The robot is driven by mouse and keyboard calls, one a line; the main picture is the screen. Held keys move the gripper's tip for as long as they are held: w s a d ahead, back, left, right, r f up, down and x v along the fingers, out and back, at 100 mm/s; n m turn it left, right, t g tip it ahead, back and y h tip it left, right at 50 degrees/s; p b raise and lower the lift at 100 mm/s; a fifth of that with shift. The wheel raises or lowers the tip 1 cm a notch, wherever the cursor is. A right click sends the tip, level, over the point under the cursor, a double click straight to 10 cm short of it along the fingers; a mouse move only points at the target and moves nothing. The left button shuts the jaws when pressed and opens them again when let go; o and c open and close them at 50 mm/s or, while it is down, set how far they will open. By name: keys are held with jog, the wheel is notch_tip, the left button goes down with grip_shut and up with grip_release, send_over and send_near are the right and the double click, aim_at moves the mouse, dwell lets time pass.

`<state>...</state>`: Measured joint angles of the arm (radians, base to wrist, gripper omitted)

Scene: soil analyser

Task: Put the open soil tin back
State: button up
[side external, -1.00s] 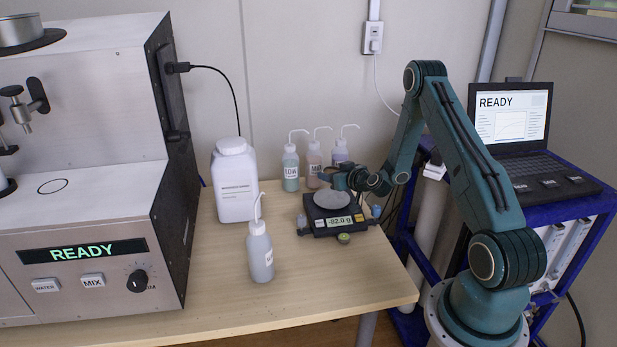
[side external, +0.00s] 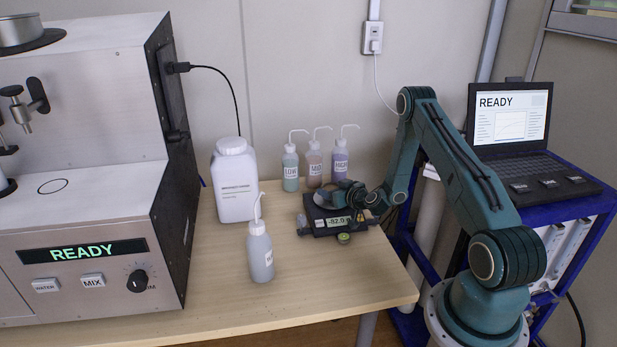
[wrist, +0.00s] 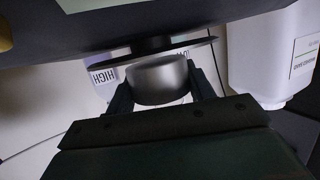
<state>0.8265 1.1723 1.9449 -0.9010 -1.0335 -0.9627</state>
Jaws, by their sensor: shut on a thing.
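The silver soil tin (wrist: 158,80) is between the two fingers of my gripper (wrist: 160,85) in the wrist view. My gripper is shut on its sides. The tin's open mouth and contents are not visible. In the side view my gripper (side external: 340,196) is low over the pan (side external: 324,200) of the black balance (side external: 330,230) and covers part of it; the tin cannot be made out there. In the wrist view the tin lies close to the pan's edge; I cannot tell whether they touch. The balance display seems to read -82.0 g.
Wash bottles marked LOW (side external: 290,170), MID (side external: 314,170) and HIGH (side external: 340,160) stand behind the balance. A white jug (side external: 235,185) and another wash bottle (side external: 260,255) stand left of it. The analyser (side external: 85,250) fills the far left. The table's front right is clear.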

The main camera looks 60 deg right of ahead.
jog(key=shift+f, duration=0.3)
jog(key=o, duration=1.1)
jog(key=shift+f, duration=0.1)
jog(key=shift+s, duration=0.15)
jog(key=shift+v, duration=3.6)
